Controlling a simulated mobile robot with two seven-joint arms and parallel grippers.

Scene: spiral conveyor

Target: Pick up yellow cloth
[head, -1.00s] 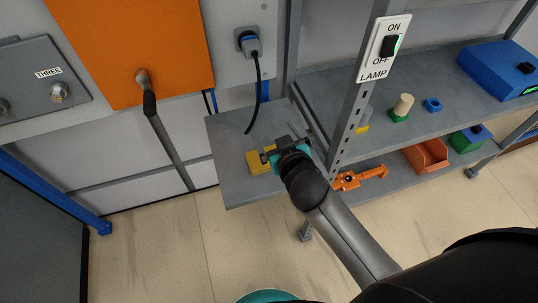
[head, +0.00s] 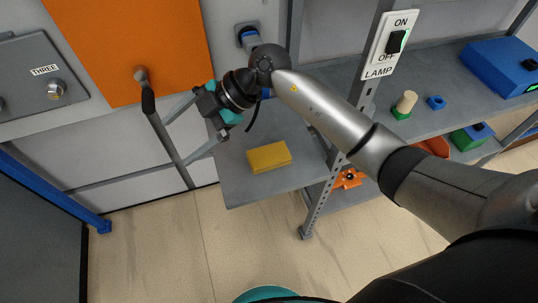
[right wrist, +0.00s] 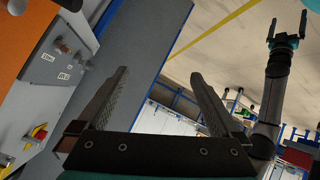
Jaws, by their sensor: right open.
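The yellow cloth (head: 269,157) is a flat, block-like yellow piece lying on the grey shelf top (head: 237,184) in the head view. My right gripper (head: 178,138) is open and empty, up and to the left of the cloth and clear of it, in front of the wall below the orange panel. In the right wrist view its two fingers (right wrist: 158,75) stand wide apart with nothing between them, and the cloth is not seen there. My left gripper (right wrist: 288,22) shows at the top right of the right wrist view, its fingers apart and empty.
A lever handle (head: 149,100) sticks out from the orange panel (head: 125,45), close to my right gripper. A perforated grey post (head: 317,208) stands right of the cloth. A plug with a black cable (head: 248,38) is on the wall behind. A lamp switch (head: 395,43) is at upper right.

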